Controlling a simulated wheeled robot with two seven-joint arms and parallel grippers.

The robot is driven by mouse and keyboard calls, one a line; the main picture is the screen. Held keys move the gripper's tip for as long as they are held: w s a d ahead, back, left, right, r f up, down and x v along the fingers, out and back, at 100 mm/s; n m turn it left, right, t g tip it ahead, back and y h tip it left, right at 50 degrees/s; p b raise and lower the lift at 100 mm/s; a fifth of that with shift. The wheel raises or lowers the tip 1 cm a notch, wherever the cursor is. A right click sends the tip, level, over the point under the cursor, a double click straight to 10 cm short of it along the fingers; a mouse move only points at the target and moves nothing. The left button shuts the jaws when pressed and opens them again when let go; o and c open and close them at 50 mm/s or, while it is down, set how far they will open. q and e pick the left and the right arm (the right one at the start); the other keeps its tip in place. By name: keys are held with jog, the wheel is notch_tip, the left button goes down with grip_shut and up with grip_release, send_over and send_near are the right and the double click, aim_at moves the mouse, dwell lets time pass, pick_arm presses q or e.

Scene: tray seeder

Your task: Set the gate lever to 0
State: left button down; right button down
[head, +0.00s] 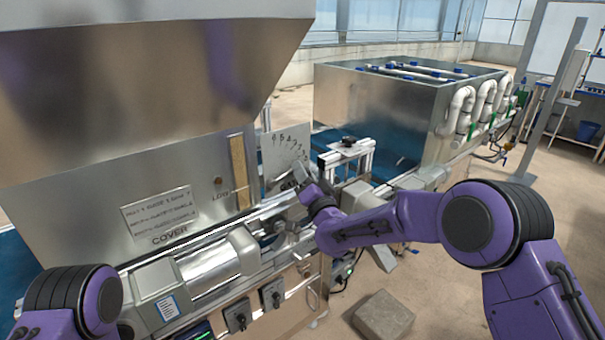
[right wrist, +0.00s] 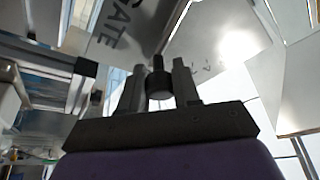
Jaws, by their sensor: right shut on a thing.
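The gate scale plate (head: 283,152) is a pale metal plate with an arc of numbers running from the upper left down to the right; part of the word GATE shows below them. It also shows in the right wrist view (right wrist: 118,28), with GATE in large letters. My right gripper (head: 303,182) is in front of the plate's lower right side. In the right wrist view, its fingers (right wrist: 159,85) are shut on the black knob of the gate lever (right wrist: 160,82). The gripper hides most of the lever in the head view, so its exact number cannot be read.
The hopper (head: 130,110) stands left of the plate, with a COVER label. A motor housing (head: 215,265) and control knobs (head: 238,316) lie below. A metal frame (head: 350,152) stands close right of my right gripper. A grey block (head: 383,318) is on the floor.

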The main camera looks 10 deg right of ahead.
jog(key=shift+f, duration=0.25)
jog(key=c, duration=0.8)
grip_release()
jog(key=shift+c, duration=0.2)
jog(key=shift+s+d+f+b, duration=0.1)
jog(key=shift+s+f+b, duration=0.05)
jog(key=shift+s+b, duration=0.2)
jog(key=b+v, duration=0.3)
jog(key=v, duration=0.6)
jog(key=shift+s, duration=0.4)
